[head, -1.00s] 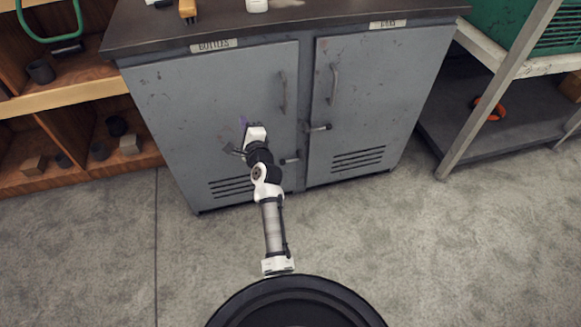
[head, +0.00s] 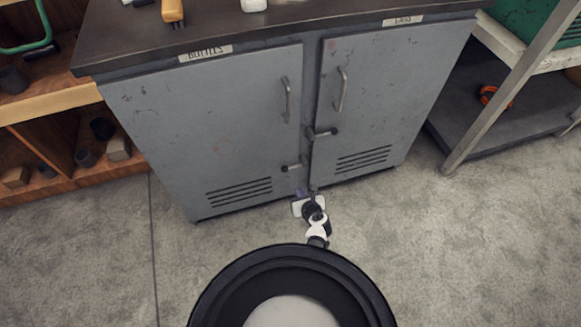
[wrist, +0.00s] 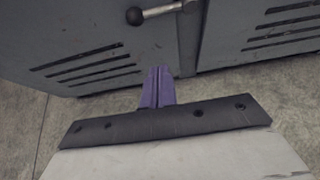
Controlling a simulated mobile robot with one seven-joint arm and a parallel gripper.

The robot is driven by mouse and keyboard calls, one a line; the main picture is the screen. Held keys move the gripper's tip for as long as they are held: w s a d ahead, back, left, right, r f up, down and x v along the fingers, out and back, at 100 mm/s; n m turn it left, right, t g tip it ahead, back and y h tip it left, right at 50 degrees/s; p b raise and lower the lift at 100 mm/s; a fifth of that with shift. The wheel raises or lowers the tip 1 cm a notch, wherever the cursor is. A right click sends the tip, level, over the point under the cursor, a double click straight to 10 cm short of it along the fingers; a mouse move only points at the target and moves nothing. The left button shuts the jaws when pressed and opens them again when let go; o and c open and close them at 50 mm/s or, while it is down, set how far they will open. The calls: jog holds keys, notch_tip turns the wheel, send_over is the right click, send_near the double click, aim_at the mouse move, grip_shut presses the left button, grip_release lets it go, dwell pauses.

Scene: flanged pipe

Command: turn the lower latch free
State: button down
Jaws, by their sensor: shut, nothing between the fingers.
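The lower latch (head: 293,167) is a small bar with a dark knob, lying about level near the bottom right of the left cabinet door (head: 215,125). In the wrist view the lower latch (wrist: 155,12) shows at the top, its dark knob at the left end. My gripper (wrist: 158,72) has purple fingers, shut and empty, below the latch and apart from it in the picture. In the head view my gripper (head: 302,191) is low in front of the cabinet, its fingers partly hidden.
An upper latch (head: 320,132) sits on the right door (head: 385,105). Each door has a vertical handle, the left one (head: 287,98) and the right one (head: 340,90). A metal shelf rack (head: 500,95) stands at right, wooden shelves (head: 60,110) at left. The floor in front is clear.

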dwell(0.4)
jog(key=b+x, duration=0.8)
jog(key=x, duration=0.2)
jog(key=r+p, duration=0.3)
jog(key=r, duration=0.1)
jog(key=shift+w+a+r+p, duration=0.1)
jog(key=shift+w+a+p, duration=0.05)
jog(key=shift+w+p, duration=0.25)
jog(key=shift+r+m+y+p, duration=0.4)
jog(key=shift+m+y+p, duration=0.1)
